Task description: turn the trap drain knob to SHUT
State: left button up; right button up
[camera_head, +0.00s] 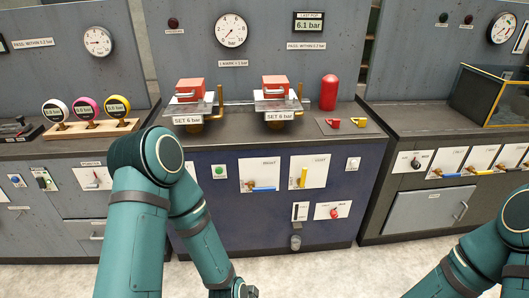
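A small red knob (335,213) sits on a white plate low on the front of the dark blue middle cabinet. It looks like the trap drain knob, but the plate's lettering is too small to read and I cannot tell which way the knob points. A grey fitting (295,242) hangs to its lower left, under a small dark gauge plate (299,211). My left arm's forearm runs down in front of the cabinet's left part and leaves at the bottom edge. My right arm is at the lower right.
Above the knob are a blue-handled valve (262,188) and a yellow-handled valve (303,178). Two red-topped valves (190,90) (275,88) and a red cylinder (328,92) stand on the counter. Another cabinet (425,212) stands at right. The floor before the knob looks clear.

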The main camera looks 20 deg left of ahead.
aim_at(334, 214)
jog(key=i+l+u, duration=0.1)
jog(key=i+l, duration=0.15)
jog(key=i+l+u, duration=0.1)
jog(key=l, duration=0.35)
jog(key=i+l+u, duration=0.1)
jog(key=i+l, duration=0.45)
jog(key=l, duration=0.25)
jog(key=i+l+u, duration=0.15)
jog(key=l, duration=0.2)
jog(key=i+l+u, duration=0.1)
jog(key=l, duration=0.35)
jog(key=i+l+u, duration=0.1)
jog(key=i+l, duration=0.2)
jog(key=i+l+u, duration=0.1)
jog(key=l, duration=0.45)
jog(key=i+l, duration=0.4)
jog(key=i+u, duration=0.05)
jog(key=i, duration=0.05)
